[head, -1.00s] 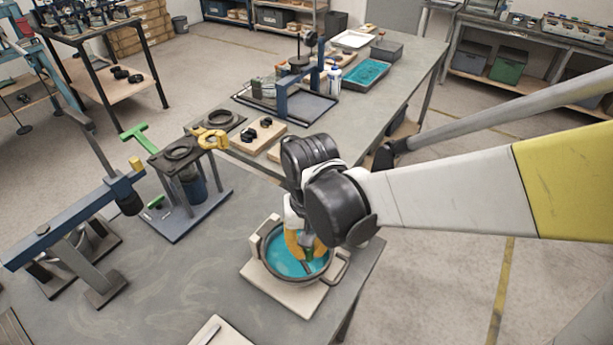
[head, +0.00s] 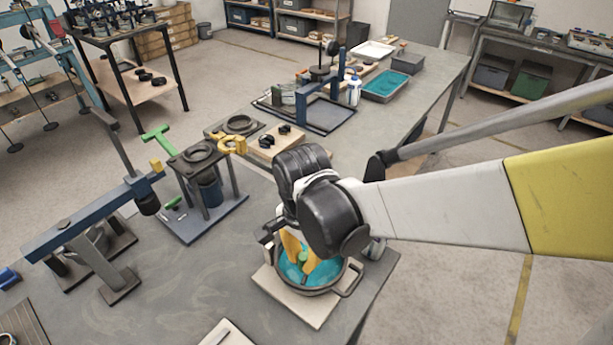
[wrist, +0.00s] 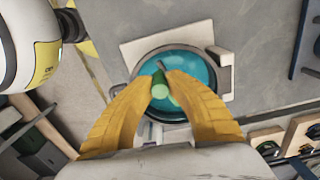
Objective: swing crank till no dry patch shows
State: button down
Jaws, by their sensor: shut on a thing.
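A dark round pan (head: 311,291) with side loops stands on a pale square board (head: 285,302) near the front table's right edge. Teal liquid (head: 289,271) covers the part of its floor that I can see. A crank with a green grip (wrist: 160,90) and a short dark bar (wrist: 162,66) is over the pan. My gripper (head: 302,256) has its yellow fingers closed around the green grip. The wrist view also shows my gripper (wrist: 161,82) on it. My fingers and wrist hide part of the pan floor, and I see no clear dry patch.
Left of the pan is a blue-based stand (head: 208,190) with a green T-handle (head: 158,137). A blue lever frame (head: 95,215) is farther left. A second table behind holds a teal tray (head: 385,86) and a white bottle (head: 354,92).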

aim_at(301, 255)
jog(key=shift+a+m, duration=0.2)
jog(key=shift+m, duration=0.2)
jog(key=c, duration=1.3)
grip_release()
jog(key=shift+c, duration=0.2)
notch_tip(301, 255, up, 12)
